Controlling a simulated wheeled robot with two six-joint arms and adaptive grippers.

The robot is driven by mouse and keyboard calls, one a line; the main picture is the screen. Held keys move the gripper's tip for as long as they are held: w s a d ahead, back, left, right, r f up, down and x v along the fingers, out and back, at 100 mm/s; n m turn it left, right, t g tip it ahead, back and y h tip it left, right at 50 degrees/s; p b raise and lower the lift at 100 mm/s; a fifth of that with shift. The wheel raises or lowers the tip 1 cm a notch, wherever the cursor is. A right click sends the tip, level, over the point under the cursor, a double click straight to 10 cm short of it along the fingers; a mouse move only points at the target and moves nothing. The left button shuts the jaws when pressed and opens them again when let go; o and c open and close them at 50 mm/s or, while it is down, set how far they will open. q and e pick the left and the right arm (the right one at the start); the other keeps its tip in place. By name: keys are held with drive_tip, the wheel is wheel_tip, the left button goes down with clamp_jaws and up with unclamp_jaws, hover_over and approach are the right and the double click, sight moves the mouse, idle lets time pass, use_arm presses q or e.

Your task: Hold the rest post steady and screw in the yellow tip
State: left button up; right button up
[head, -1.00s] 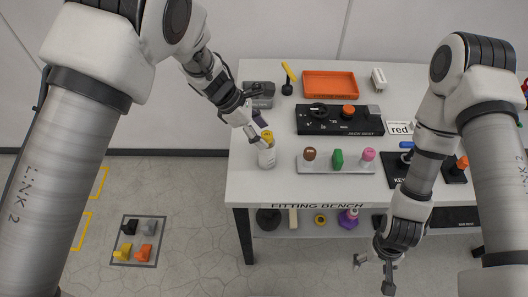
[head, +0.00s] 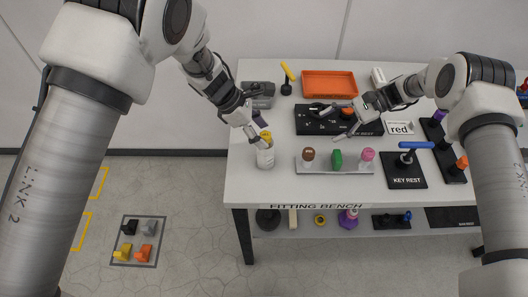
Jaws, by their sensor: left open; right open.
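A white post (head: 266,157) stands upright near the left end of the bench, and I take it for the rest post. A yellow tip (head: 266,135) sits on its top; how far it is screwed in cannot be told. My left gripper (head: 259,133) is open at the top of the post, with its fingers close to the yellow tip; contact cannot be made out. My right gripper (head: 326,122) is open and empty above the black device, to the right of the post, with its fingers pointing left.
A grey tray (head: 324,168) holds brown, green and pink pieces right of the post. A black device (head: 314,127) lies behind it. A key rest (head: 405,181) with a blue-handled key stands to the right. An orange tray (head: 316,91) is at the back.

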sight(269, 154)
use_arm(q)
drive_tip(key=shift+s, duration=0.15)
use_arm(e)
drive_tip(key=a+g, duration=0.1)
drive_tip(key=a, duration=0.2)
drive_tip(key=a+f+g+h, duration=0.1)
drive_tip(key=a, duration=0.3)
drive_tip(key=a+f+g, duration=0.1)
drive_tip(key=a+g, duration=0.1)
drive_tip(key=a, duration=0.2)
drive_tip(key=shift+s+h, duration=0.15)
drive_tip(key=shift+h, duration=0.25)
drive_tip(key=shift+s+a+f+m, duration=0.1)
drive_tip(key=shift+a+m, duration=0.05)
drive_tip(key=shift+m, duration=0.15)
drive_tip(key=x, duration=0.9)
drive_tip(key=shift+s+a+f, duration=0.1)
drive_tip(key=shift+s, duration=0.05)
drive_tip(key=c, duration=1.2)
drive_tip(key=shift+s+f, duration=0.1)
drive_tip(key=shift+f, duration=0.05)
drive_tip(key=o, duration=0.5)
drive_tip(key=shift+c, duration=0.2)
drive_tip(key=c, duration=0.5)
drive_tip(key=shift+o, duration=0.2)
